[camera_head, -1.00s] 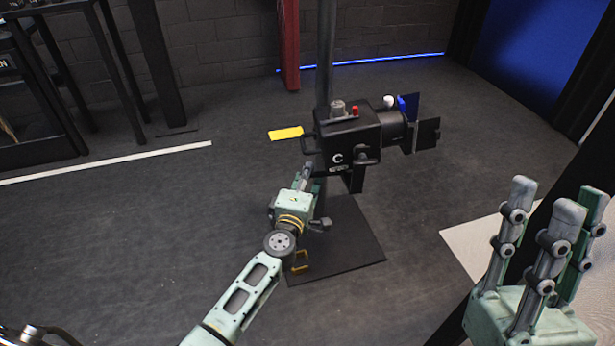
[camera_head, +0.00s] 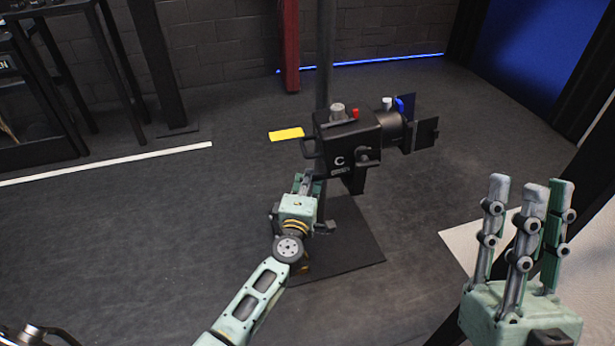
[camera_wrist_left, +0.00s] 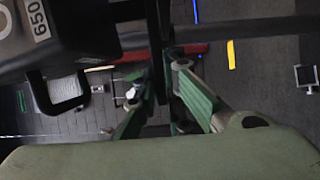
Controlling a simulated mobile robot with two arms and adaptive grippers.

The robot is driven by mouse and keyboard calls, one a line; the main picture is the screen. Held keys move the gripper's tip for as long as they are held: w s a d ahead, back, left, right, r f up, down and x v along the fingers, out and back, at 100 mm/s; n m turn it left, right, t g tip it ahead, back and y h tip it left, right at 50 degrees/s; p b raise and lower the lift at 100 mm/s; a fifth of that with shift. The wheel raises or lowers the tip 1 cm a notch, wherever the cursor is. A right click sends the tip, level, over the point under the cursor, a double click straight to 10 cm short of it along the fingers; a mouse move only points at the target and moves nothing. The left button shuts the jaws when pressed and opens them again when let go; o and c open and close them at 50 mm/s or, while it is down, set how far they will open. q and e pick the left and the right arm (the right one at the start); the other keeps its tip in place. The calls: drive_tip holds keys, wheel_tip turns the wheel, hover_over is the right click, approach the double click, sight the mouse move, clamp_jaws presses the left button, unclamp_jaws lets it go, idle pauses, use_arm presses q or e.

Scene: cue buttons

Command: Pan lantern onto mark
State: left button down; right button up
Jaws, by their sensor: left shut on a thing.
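The black lantern (camera_head: 345,138), marked "C", sits on a stand with its barn doors (camera_head: 424,128) facing right. Its body also shows at the upper left of the left wrist view (camera_wrist_left: 85,35). My left gripper (camera_head: 304,182) is just below the back of the lantern. In the left wrist view its green fingers (camera_wrist_left: 165,85) are shut on a thin dark bar (camera_wrist_left: 155,50); the contact is partly hidden. The lantern's rear loop handle (camera_wrist_left: 55,100) is apart from the fingers. A yellow strip (camera_head: 286,134) lies on the floor behind. My right gripper (camera_head: 525,190) is open and empty.
The stand has a dark base plate (camera_head: 350,245) on the floor. A dark pole (camera_head: 325,60) rises behind the lantern. A white floor line (camera_head: 110,162) and black frames (camera_head: 110,70) are at left. A pale panel (camera_head: 470,240) is at right. The floor between is clear.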

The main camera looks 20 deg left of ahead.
use_arm(q)
drive_tip(key=shift+s+d+n+y, duration=0.3)
drive_tip(key=shift+s+n+y, duration=0.15)
drive_tip(key=shift+y, duration=0.35)
drive_tip(key=c, duration=1.8)
unclamp_jaws()
drive_tip(key=shift+c, duration=0.2)
use_arm(e)
drive_tip(key=shift+w+a+f+g+h, duration=0.15)
drive_tip(key=shift+w+f+g, duration=0.35)
drive_tip(key=shift+w, duration=0.25)
drive_tip(key=shift+w+a+f+g+h, duration=0.15)
drive_tip(key=shift+w+f+g, duration=0.3)
drive_tip(key=shift+w, duration=0.25)
use_arm(q)
drive_tip(key=v, duration=1.2)
drive_tip(key=shift+a, duration=0.1)
